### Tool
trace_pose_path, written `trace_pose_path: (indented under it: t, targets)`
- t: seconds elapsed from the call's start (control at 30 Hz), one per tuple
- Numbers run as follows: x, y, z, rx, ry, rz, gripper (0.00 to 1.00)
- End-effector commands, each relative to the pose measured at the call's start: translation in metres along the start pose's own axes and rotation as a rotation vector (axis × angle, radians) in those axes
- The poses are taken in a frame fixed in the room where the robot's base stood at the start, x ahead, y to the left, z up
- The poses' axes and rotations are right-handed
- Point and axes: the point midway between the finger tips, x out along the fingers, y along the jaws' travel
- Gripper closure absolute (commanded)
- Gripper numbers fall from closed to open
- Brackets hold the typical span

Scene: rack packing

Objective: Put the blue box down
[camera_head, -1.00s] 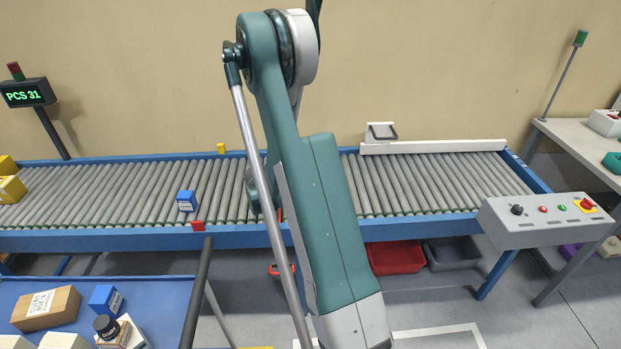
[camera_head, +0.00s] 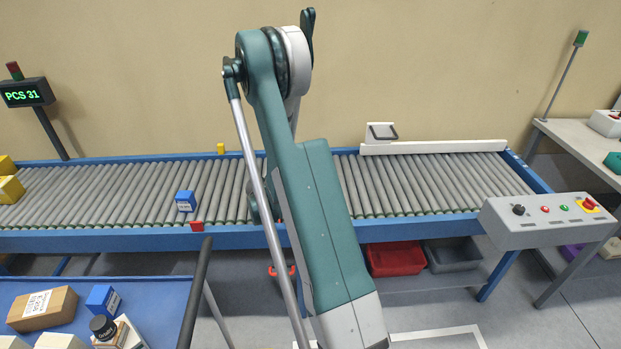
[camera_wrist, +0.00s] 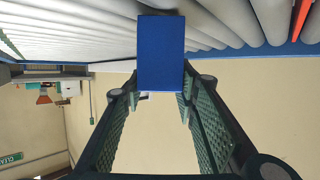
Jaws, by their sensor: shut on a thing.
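In the wrist view a plain blue box (camera_wrist: 161,55) sits between the two fingers of my gripper (camera_wrist: 159,88), which is shut on it. The rollers lie beyond the box at the top of that view; I cannot tell whether it touches them. In the head view my arm hides the held box and most of the gripper. Another blue box (camera_head: 186,201) with a label stands on the roller conveyor (camera_head: 110,195), left of my arm. A further blue box (camera_head: 103,298) is on the blue table (camera_head: 135,287) at the lower left.
A brown labelled box (camera_head: 42,308), a dark-lidded jar (camera_head: 103,327) and pale boxes share the blue table. Yellow boxes (camera_head: 10,188) are at the conveyor's left end. A control panel (camera_head: 545,218) stands at its right end. Rollers right of my arm are clear.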

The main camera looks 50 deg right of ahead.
Motion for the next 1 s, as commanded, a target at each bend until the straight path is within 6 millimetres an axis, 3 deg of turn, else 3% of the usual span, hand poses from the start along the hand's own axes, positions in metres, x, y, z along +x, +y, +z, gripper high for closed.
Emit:
trace_pose_path:
  t: [0.53,0.57,0.63,1.0]
  targets:
    - [0.0025,0.0003,0.0071,0.0,0.0,0.0,0.86]
    - [0.0022,0.0003,0.0064,0.0,0.0,0.0,0.66]
    - [0.002,0.0003,0.006,0.0,0.0,0.0,0.57]
    - [0.002,0.0003,0.0057,0.0,0.0,0.0,0.55]
